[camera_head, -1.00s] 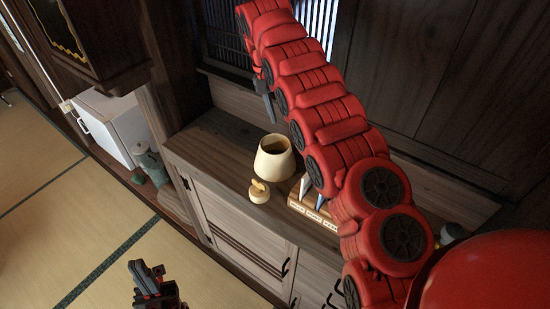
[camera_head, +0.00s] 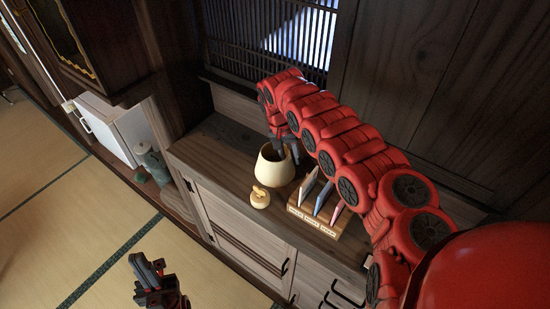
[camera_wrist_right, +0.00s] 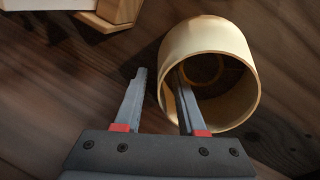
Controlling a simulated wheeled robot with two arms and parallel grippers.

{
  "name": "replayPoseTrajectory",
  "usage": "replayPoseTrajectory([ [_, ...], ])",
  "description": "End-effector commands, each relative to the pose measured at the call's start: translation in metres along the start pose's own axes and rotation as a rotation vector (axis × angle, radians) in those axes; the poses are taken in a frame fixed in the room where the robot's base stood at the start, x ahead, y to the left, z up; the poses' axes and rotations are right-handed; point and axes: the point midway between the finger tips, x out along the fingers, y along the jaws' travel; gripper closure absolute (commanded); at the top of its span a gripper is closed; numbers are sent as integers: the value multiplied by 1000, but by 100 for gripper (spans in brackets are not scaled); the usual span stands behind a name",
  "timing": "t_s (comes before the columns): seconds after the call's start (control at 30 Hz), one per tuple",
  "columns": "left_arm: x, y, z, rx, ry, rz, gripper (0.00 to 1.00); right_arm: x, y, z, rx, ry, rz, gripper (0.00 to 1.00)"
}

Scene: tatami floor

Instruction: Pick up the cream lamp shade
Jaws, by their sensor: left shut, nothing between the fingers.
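The cream lamp shade (camera_head: 272,171) stands on the wooden cabinet top, its round opening facing up. My right gripper (camera_head: 287,147) is at its rim, reaching down from above. In the right wrist view the shade (camera_wrist_right: 207,38) shows its open end. The right gripper (camera_wrist_right: 160,74) is open there. One finger overlaps the shade's opening and the other is outside to the left, with the near wall between them. Whether the fingers touch it, I cannot tell. My left gripper (camera_head: 146,268) is shut and empty, low over the tatami, far from the shade.
A small cream object (camera_head: 260,197) sits right in front of the shade. A wooden holder (camera_head: 318,226) with several coloured upright pieces stands to the right. A slatted window (camera_head: 265,40) and dark wall are behind. A greenish pot (camera_head: 155,167) stands at left.

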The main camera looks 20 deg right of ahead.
Motion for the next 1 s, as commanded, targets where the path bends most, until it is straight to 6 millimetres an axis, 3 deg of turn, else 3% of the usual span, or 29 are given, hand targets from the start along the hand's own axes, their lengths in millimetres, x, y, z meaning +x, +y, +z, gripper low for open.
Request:
replayPoseTrajectory([
  [0.13, 10, 0, -2, 0, -1, 0, 100, 15, -1, 0, -1, 1, -2, 60],
  [0.33, 8, 0, -1, 0, 0, 0, 100, 18, -1, -1, -1, 4, -1, 60],
  [0.57, 8, 0, -1, 0, 0, 0, 100, 18, -1, 0, 0, 3, -1, 100],
  [1.0, 8, 0, -1, 0, -1, 0, 100, 18, -1, 0, 0, 2, -1, 100],
])
